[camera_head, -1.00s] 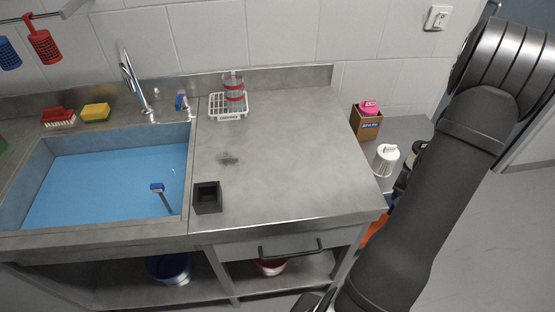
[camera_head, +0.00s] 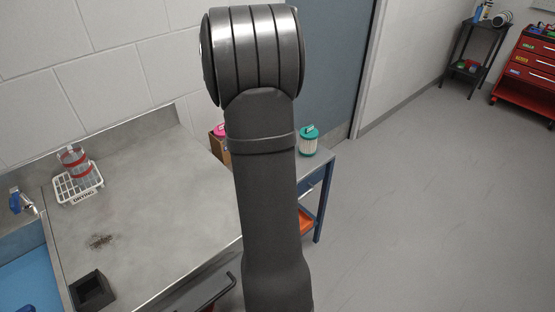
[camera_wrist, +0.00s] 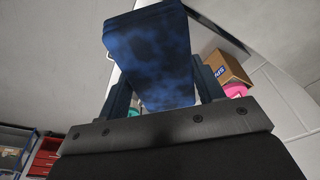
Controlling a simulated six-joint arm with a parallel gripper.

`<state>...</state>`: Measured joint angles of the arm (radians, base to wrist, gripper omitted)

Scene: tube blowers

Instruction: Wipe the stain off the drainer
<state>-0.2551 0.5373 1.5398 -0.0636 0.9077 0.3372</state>
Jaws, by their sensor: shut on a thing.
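A dark brown stain (camera_head: 101,241) lies on the grey metal drainer (camera_head: 160,190) in the head view, at the lower left. My gripper (camera_wrist: 163,85) shows in the wrist view, shut on a dark blue, mottled block-like thing (camera_wrist: 150,50) that juts out between the fingers. I cannot tell for sure what this thing is. In the head view my arm covers the middle of the picture, and the gripper is out of sight. The stain does not show in the wrist view.
A white rack (camera_head: 78,188) with a red-banded clear vessel (camera_head: 75,160) stands at the drainer's back left. A black open box (camera_head: 92,290) sits near its front. A teal-lidded container (camera_head: 309,140) stands on a side table. Open floor (camera_head: 420,220) lies to the right.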

